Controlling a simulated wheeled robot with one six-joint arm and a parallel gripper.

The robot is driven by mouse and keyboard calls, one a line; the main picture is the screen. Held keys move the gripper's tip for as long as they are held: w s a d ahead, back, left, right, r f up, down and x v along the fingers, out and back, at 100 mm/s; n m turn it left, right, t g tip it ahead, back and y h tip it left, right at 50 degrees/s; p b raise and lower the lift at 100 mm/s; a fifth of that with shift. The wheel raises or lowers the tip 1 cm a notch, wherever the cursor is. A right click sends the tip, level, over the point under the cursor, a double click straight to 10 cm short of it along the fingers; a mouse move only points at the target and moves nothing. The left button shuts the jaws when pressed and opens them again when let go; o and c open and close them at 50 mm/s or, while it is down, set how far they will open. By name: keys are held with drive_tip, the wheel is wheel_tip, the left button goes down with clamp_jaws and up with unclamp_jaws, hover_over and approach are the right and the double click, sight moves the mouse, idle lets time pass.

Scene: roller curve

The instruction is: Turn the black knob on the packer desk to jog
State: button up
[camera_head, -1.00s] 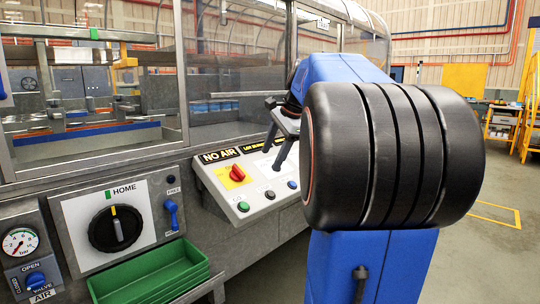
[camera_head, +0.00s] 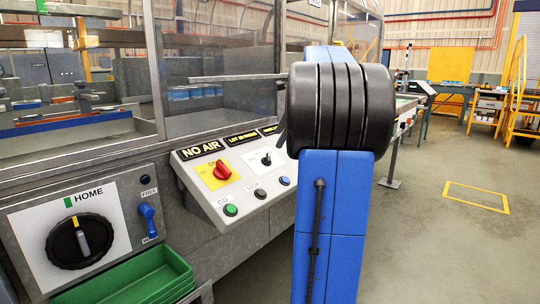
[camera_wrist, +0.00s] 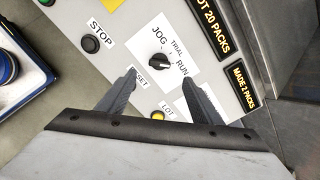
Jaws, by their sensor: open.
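The black knob (camera_head: 266,159) sits on the sloped packer desk (camera_head: 205,205), right of the red switch. In the wrist view the knob (camera_wrist: 160,62) is on a white plate marked JOG, TRIAL and RUN. Its pale mark seems to lie on the RUN side, though it is small. My gripper (camera_wrist: 161,80) is open and empty, with one finger on each side of the knob in the picture and apart from it. I cannot tell the height gap. In the head view my arm hides most of the gripper; only a dark finger part (camera_head: 282,130) shows.
The desk also has a red switch (camera_head: 222,170), a green button (camera_head: 231,210), a STOP button (camera_wrist: 91,44) and a yellow lamp (camera_wrist: 158,116). A large HOME knob (camera_head: 80,241) and green bin (camera_head: 130,280) are at left. Open floor (camera_head: 430,240) lies at right.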

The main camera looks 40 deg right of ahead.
sight(268, 156)
drive_tip(key=x, duration=1)
drive_tip(key=shift+w+f, duration=0.15)
drive_tip(key=shift+f, duration=0.15)
drive_tip(key=c, duration=1.1)
